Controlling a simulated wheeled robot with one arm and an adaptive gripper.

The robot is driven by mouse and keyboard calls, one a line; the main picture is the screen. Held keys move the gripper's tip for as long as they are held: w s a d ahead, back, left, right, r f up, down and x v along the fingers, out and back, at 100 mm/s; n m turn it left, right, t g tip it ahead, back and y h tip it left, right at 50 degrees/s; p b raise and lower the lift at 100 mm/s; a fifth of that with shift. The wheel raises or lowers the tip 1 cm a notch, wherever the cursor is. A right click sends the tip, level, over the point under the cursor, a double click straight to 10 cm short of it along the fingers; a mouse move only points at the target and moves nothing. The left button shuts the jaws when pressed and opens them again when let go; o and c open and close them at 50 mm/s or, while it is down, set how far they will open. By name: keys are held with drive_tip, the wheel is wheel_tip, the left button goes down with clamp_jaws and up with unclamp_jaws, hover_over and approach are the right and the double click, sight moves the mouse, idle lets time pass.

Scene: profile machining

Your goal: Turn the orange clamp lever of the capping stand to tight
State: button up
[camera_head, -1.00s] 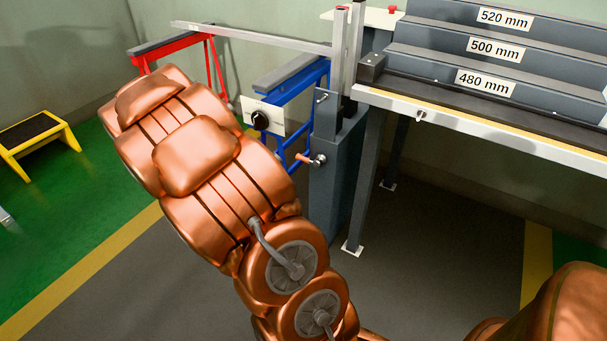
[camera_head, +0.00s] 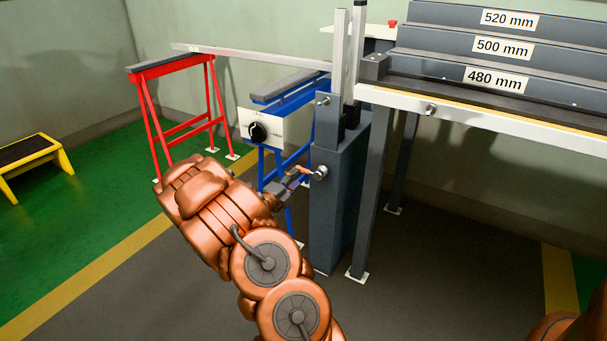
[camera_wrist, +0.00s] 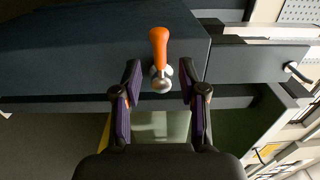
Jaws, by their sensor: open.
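The orange clamp lever (camera_wrist: 158,46) shows in the wrist view with its silver hub (camera_wrist: 161,80) at its lower end. In that view its handle points up the picture. In the head view the lever (camera_head: 305,170) is small, on the side of the dark grey stand (camera_head: 338,205). My gripper (camera_wrist: 160,78) is open, with one dark finger on each side of the hub and a gap on both sides. The handle lies beyond the fingertips in the wrist view. In the head view my gripper (camera_head: 289,184) is right beside the lever, partly hidden by my wrist.
A blue trestle (camera_head: 262,170) with a white knob box (camera_head: 272,127) stands left of the stand. A red trestle (camera_head: 150,110) is farther left, under a long metal profile (camera_head: 250,57). The grey rack table (camera_head: 480,120) is at right. A yellow step (camera_head: 35,160) stands at far left.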

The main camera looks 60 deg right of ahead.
sight(302, 172)
drive_tip(key=shift+w+d+b, duration=0.15)
drive_tip(key=shift+d+b, duration=0.55)
drive_tip(key=shift+d, duration=2.4)
drive_tip(key=shift+c, duration=0.3)
clamp_jaws()
